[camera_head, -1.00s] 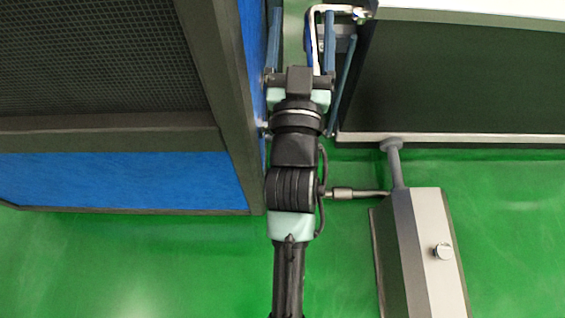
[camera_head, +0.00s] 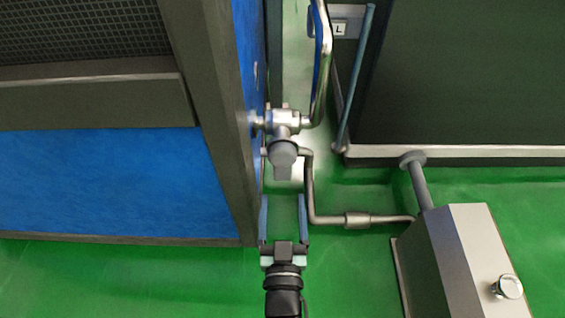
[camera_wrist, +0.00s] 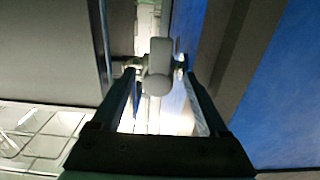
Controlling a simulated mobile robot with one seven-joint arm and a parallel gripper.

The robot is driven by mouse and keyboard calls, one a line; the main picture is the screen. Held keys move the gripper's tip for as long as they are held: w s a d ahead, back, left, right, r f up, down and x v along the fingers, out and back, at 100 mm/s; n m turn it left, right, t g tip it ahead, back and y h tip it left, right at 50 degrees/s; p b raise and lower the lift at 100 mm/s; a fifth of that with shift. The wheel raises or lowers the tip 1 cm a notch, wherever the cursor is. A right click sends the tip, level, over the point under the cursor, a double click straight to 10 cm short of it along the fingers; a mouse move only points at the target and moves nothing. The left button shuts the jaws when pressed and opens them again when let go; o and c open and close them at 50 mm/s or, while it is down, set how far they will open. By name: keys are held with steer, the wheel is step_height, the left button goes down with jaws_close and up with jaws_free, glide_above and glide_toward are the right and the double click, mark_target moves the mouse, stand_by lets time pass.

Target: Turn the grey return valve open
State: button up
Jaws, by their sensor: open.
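The grey return valve (camera_head: 283,156) is a rounded grey knob with a short flat tab, set on a silver pipe fitting (camera_head: 283,120) beside the blue-sided cabinet. My gripper (camera_head: 283,204) is just below it in the head view, its two blue fingers spread and empty. The fingers point at the valve, and a gap shows between their tips and its tab in that view. In the wrist view the grey valve (camera_wrist: 158,66) appears centred between the open fingertips (camera_wrist: 159,78). I cannot tell there whether they touch it.
The cabinet with blue panels (camera_head: 110,185) stands close on the left. A dark unit (camera_head: 470,80) with a pale bottom edge stands on the right. A thin pipe (camera_head: 312,195) bends down past the valve to a metal box (camera_head: 475,265). Green floor lies open below.

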mark_target(283, 163)
steer(key=w+b, duration=0.3)
steer(key=w, duration=0.9)
steer(key=shift+w+b, duration=0.15)
steer(key=shift+b, duration=0.15)
steer(key=shift+r, duration=0.1)
jaws_close()
stand_by(0.8)
